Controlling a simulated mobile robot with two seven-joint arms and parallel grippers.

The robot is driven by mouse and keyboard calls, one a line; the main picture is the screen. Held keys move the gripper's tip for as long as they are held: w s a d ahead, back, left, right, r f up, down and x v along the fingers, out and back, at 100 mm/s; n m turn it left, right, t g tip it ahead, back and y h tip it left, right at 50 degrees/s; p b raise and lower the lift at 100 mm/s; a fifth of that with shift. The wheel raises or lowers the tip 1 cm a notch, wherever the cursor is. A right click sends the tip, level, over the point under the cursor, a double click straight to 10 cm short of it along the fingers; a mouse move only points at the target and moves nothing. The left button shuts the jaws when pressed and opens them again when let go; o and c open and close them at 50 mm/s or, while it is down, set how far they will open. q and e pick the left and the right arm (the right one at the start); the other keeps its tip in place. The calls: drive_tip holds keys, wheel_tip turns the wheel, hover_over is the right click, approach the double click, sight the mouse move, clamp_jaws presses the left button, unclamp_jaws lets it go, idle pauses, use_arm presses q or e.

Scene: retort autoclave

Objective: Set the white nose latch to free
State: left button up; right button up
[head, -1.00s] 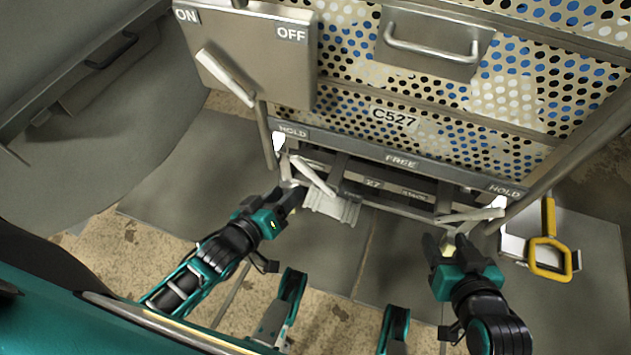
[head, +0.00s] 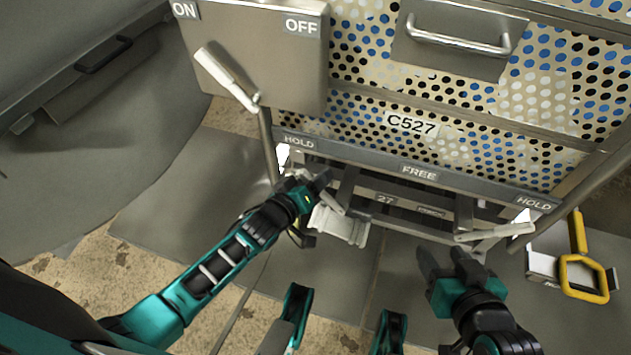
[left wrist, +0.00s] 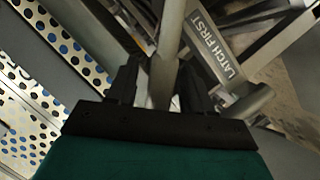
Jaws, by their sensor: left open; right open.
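A pale lever (head: 332,202) sits low on the front of the rack, below the left HOLD label (head: 299,141); my left gripper hides part of it. A second pale lever (head: 495,233) lies nearly level under the right HOLD label (head: 534,203). The FREE label (head: 419,173) is between them. I cannot tell for sure which lever is the white nose latch. My left gripper (head: 318,185) is open at the left lever. In the left wrist view a pale bar (left wrist: 167,65) runs between its fingers. My right gripper (head: 447,262) is open and empty, below the right lever.
A white ribbed piece (head: 340,226) hangs beside my left gripper. An ON/OFF panel (head: 270,60) with a pale handle (head: 226,75) is above. A yellow handle (head: 583,275) stands at right. A bar marked LATCH FIRST (left wrist: 212,45) crosses the left wrist view.

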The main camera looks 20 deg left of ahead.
use_arm(q)
drive_tip(key=shift+w+d, duration=0.1)
drive_tip(key=shift+w, duration=0.2)
drive_tip(key=shift+c, duration=0.4)
clamp_jaws()
